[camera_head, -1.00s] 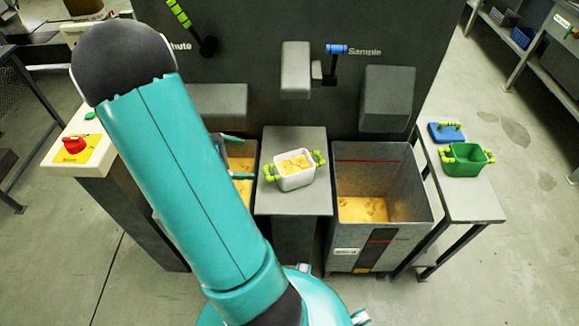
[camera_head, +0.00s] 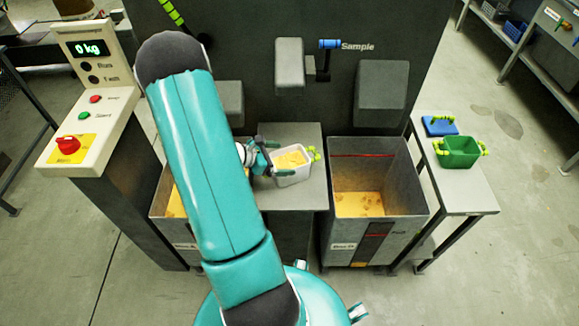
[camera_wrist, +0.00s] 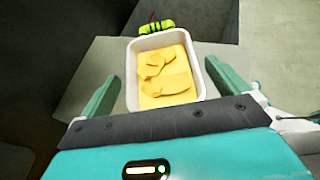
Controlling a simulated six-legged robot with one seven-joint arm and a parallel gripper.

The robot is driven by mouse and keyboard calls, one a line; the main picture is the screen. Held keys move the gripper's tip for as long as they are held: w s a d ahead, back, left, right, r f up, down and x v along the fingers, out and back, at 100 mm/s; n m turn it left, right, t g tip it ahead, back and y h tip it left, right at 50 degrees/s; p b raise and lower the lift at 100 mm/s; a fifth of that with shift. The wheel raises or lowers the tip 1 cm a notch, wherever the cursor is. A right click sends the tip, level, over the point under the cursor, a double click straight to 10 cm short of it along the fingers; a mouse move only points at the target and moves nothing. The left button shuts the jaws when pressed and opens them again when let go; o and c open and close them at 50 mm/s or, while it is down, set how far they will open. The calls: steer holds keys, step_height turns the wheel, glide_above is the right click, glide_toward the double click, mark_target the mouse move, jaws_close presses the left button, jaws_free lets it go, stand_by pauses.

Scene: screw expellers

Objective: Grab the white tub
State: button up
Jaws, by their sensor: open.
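The white tub (camera_head: 292,177) stands upright on the grey stand between two bins, with yellow flaky material inside. A yellow-green handle (camera_head: 313,154) shows on its right side. My gripper (camera_head: 266,158) is at the tub's left side, where it hides the left handle. In the wrist view the tub (camera_wrist: 188,44) lies ahead, between the two spread teal fingers of my gripper (camera_wrist: 165,88). The far handle (camera_wrist: 157,26) shows beyond the rim. The near handle is hidden behind the gripper body. Whether the fingers touch the tub is unclear.
The grey stand (camera_head: 305,135) holds the tub. An open bin (camera_head: 365,215) with yellow material is to the right; another (camera_head: 160,205) is partly behind my arm. A green tub (camera_head: 460,152) and blue lid (camera_head: 440,126) lie on the right side table. A control panel (camera_head: 90,110) reads 0 kg.

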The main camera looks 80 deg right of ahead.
mark_target(290, 158)
steer(key=x, duration=0.4)
steer(key=shift+r, duration=0.1)
steer(key=c, duration=1)
steer(key=shift+o, duration=0.2)
